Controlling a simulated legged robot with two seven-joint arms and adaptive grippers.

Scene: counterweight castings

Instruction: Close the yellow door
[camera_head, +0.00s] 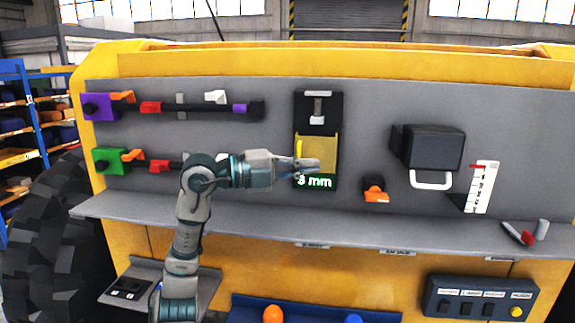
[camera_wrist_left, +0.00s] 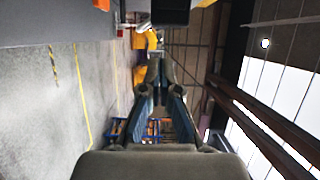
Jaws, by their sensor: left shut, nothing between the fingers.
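The yellow door (camera_head: 322,147) appears as a translucent yellow panel in a black upright housing on the grey panel. A brighter yellow strip (camera_head: 299,150) runs along its left side. I cannot tell how far the door stands open. My left gripper (camera_head: 316,165) is shut and empty, in front of the door's lower part and hiding some of it; I cannot tell if it touches. A green "mm" readout sits just under the fingers, its number partly hidden. The left wrist view shows the closed fingers (camera_wrist_left: 159,72), with no yellow door clearly identifiable. My right gripper is not in view.
Two rods with purple (camera_head: 99,107) and green (camera_head: 108,161) blocks lie left of the door. A dark box (camera_head: 433,147) with a white handle and an orange part (camera_head: 375,190) are to its right. A grey shelf (camera_head: 300,226) juts out below.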

